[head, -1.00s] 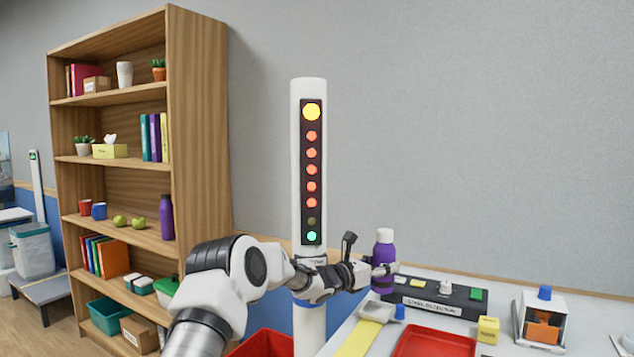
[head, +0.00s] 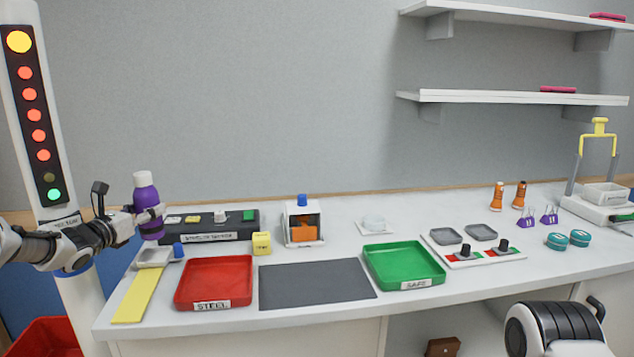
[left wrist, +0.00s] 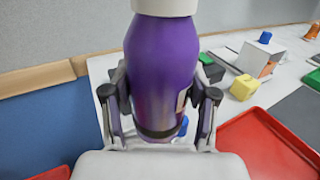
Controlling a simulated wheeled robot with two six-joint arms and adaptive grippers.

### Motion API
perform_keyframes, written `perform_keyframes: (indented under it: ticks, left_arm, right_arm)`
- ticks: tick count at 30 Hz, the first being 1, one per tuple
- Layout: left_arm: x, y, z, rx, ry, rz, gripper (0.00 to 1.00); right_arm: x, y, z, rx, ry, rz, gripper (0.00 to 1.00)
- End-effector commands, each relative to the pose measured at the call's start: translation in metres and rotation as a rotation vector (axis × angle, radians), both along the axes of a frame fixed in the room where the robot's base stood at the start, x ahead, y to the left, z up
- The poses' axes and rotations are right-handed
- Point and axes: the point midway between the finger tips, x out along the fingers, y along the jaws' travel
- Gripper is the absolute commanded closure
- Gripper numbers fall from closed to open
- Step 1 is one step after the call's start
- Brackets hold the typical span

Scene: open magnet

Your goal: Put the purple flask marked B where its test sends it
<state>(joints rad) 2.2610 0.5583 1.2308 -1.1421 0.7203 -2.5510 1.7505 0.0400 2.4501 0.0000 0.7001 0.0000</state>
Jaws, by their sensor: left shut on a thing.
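The purple flask (head: 147,205) has a white cap and stands upright in my left gripper (head: 150,216), at the left end of the bench. In the left wrist view the flask (left wrist: 161,70) fills the middle, with both fingers of the left gripper (left wrist: 160,112) closed on its sides. Its B mark cannot be read. A red tray marked STEEL (head: 214,306) and a green tray marked SAFE (head: 430,285) stand on the bench. A white post (head: 35,130) beside the flask has a lit yellow lamp, several red lamps, one dark lamp and a green lamp. My right gripper is not in view.
A black labelled box (head: 215,238) stands behind the red tray. A yellow strip (head: 136,295), a yellow cube (head: 262,243) and a white box with orange inside (head: 303,232) are nearby. A bare grey mat (head: 316,290) lies between the trays. A red bin (head: 45,338) is at lower left.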

Motion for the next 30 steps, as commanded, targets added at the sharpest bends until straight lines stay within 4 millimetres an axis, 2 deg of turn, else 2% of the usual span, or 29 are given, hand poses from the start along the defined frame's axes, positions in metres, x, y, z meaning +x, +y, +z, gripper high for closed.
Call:
perform_keyframes:
  ticks: [1,6,13,19,27,30]
  left_arm:
    - [-0.007,-0.001,-0.005,-0.005,-0.003,0.0,0.87]
    - [-0.04,-0.01,-0.008,-0.007,-0.006,-0.002,0.87]
    - [-0.078,-0.019,-0.006,-0.003,-0.005,-0.002,0.87]
    - [-0.089,-0.022,-0.001,-0.002,-0.003,-0.001,0.87]
    - [-0.089,-0.022,0.001,0.0,-0.002,-0.001,0.87]
    - [-0.084,-0.021,0.003,0.001,0.0,0.0,0.87]
  right_arm:
    - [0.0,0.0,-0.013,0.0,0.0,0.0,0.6]
    - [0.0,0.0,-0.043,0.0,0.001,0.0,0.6]
    - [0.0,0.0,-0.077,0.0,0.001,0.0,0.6]
    - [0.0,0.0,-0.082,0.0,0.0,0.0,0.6]
    - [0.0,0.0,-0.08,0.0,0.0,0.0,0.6]
    - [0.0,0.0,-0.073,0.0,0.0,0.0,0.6]
